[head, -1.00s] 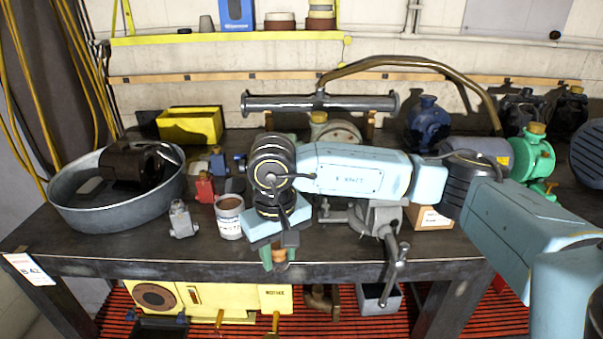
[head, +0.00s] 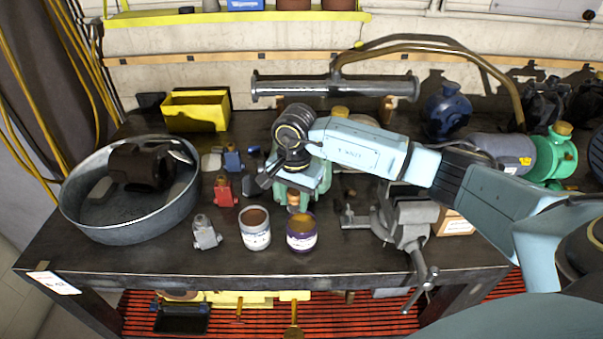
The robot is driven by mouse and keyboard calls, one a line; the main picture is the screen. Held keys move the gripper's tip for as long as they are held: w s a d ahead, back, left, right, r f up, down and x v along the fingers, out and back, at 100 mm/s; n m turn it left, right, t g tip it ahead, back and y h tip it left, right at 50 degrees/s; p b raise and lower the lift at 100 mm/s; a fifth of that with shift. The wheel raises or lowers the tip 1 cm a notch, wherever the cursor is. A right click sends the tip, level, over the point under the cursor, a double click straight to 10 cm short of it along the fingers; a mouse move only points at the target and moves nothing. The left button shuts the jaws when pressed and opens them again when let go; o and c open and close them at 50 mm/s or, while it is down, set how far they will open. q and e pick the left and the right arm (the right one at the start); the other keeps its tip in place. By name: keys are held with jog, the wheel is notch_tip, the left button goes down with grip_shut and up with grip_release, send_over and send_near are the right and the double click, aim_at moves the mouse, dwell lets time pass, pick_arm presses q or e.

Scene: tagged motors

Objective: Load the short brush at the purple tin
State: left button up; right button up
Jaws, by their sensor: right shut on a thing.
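The purple tin (head: 301,239) stands upright and open near the table's front edge, with amber-brown contents. My right gripper (head: 288,181) is just behind and above it in the picture. It is shut on what looks like the short brush (head: 293,199), of which only a small orange-brown part with green around it shows below the fingers. The rest is hidden by the gripper. The brush's low end shows close to the tin's rear rim; I cannot tell whether they touch. My left gripper is not in view.
A white tin (head: 255,234) stands just left of the purple one. A small grey motor (head: 205,232) and a red one (head: 224,189) stand further left, by a metal tub (head: 120,234). A vise (head: 408,222) stands to the right. The table front is clear.

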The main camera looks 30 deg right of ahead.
aim_at(302, 224)
jog(key=shift+d+m+p, duration=0.6)
jog(key=shift+d+m, duration=0.25)
jog(key=shift+m, duration=0.15)
jog(key=shift+w+d+f+b, duration=0.15)
jog(key=shift+f+b, duration=0.25)
jog(key=shift+f, duration=0.4)
notch_tip(302, 224, down, 3)
jog(key=shift+f+b, duration=0.2)
jog(key=shift+b, duration=0.75)
jog(key=shift+f+b, duration=0.3)
jog(key=shift+f, duration=0.3)
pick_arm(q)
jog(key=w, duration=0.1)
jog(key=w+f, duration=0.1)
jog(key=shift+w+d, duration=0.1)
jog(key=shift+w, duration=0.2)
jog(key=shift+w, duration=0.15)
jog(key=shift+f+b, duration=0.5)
pick_arm(e)
jog(key=shift+f, duration=0.5)
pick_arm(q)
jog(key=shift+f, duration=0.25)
pick_arm(e)
jog(key=shift+f, duration=0.1)
